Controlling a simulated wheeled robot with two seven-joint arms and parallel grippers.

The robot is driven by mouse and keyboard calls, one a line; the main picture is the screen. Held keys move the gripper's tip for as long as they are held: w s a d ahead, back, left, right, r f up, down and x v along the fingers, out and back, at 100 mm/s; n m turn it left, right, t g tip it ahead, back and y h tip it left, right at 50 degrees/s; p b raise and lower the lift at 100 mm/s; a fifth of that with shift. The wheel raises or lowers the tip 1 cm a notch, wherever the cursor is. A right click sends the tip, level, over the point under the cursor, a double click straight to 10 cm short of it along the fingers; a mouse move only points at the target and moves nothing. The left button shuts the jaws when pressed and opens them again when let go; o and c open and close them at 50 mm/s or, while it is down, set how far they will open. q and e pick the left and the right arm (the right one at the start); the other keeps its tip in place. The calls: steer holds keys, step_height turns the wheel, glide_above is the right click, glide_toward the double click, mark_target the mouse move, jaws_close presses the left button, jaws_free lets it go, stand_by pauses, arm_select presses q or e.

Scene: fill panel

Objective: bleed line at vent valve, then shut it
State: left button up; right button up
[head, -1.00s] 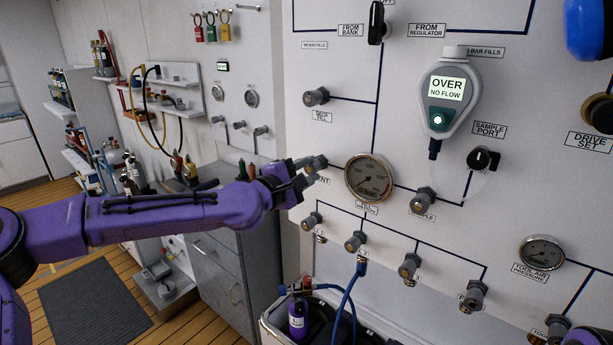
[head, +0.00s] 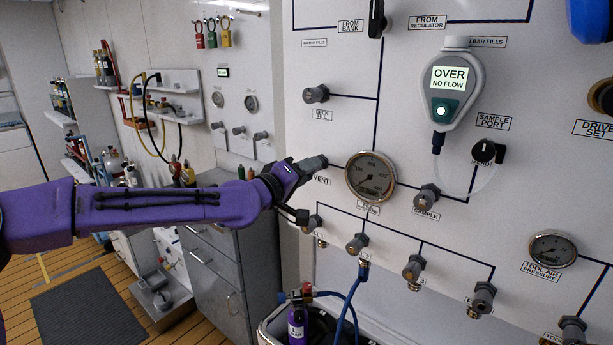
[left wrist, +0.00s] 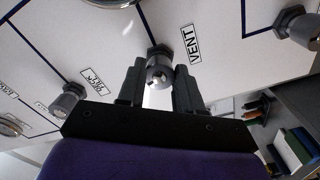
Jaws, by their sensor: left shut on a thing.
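The vent valve (head: 316,162) is a grey knob on the white panel, left of the round line gauge (head: 371,177). Its VENT label (left wrist: 191,43) shows clearly in the left wrist view. My left gripper (head: 303,167) is at the valve. In the left wrist view the valve knob (left wrist: 160,72) sits between the two dark fingers of my left gripper (left wrist: 159,90), which are shut on it. How far the valve is turned cannot be told. My right gripper is in no view.
The handheld meter (head: 450,88) on the panel reads OVER, NO FLOW. A row of outlet valves (head: 357,243) runs below the gauge, with a blue hose (head: 349,308) down to a bin holding a purple cylinder (head: 297,325). Grey drawers (head: 215,265) stand to the left.

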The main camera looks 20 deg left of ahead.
arm_select(q)
steer(key=shift+f+m+b, duration=0.15)
steer(key=shift+m+b, duration=0.25)
steer(key=shift+m, duration=0.8)
steer(key=o, duration=1)
steer(key=shift+o, duration=0.2)
steer(key=shift+s, duration=0.1)
steer(key=p+v, duration=0.4)
steer(key=v, duration=0.6)
steer(key=shift+s, duration=0.15)
steer(key=shift+a, duration=0.2)
